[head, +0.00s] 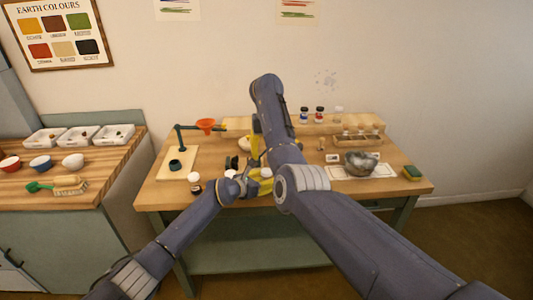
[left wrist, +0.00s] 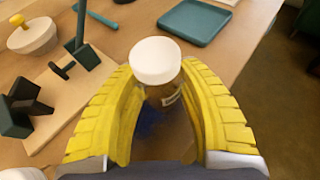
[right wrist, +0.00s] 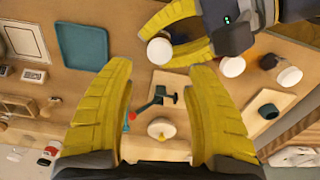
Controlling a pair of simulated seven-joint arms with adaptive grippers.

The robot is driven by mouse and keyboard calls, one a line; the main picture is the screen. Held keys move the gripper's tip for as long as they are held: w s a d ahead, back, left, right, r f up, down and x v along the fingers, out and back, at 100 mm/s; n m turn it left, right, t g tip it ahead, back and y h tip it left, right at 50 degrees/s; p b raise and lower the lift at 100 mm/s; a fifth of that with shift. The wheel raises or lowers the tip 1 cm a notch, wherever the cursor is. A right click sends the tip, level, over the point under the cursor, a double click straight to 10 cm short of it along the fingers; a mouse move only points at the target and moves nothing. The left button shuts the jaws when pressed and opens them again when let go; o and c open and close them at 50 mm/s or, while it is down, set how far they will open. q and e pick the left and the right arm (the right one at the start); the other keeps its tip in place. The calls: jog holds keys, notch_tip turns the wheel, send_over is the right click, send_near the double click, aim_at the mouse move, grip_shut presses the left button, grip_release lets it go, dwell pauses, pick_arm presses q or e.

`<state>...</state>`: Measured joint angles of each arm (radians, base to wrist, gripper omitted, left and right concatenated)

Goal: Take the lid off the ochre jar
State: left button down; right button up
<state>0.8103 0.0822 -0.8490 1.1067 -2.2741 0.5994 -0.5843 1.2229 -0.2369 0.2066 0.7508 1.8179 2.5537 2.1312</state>
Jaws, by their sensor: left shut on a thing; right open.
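In the left wrist view a small jar (left wrist: 167,97) with a round white lid (left wrist: 156,60) stands between the yellow fingers of my left gripper (left wrist: 160,100). The fingers are shut on the jar's body, and the lid shows above them. The contents look brownish, but I cannot clearly confirm ochre. The same lid shows in the right wrist view (right wrist: 160,51), held by my left gripper (right wrist: 180,35). My right gripper (right wrist: 160,80) is open and empty, with the lid beyond its fingertips. In the head view the right gripper (head: 255,147) is just above the left.
Other white-lidded jars (right wrist: 233,66) stand close to my left gripper. A stone mortar (head: 360,163) and a sponge (head: 412,173) are at the right.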

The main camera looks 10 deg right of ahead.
aim_at(267, 170)
jog(key=shift+m, duration=0.4)
jog(key=shift+f, duration=4.05)
grip_shut()
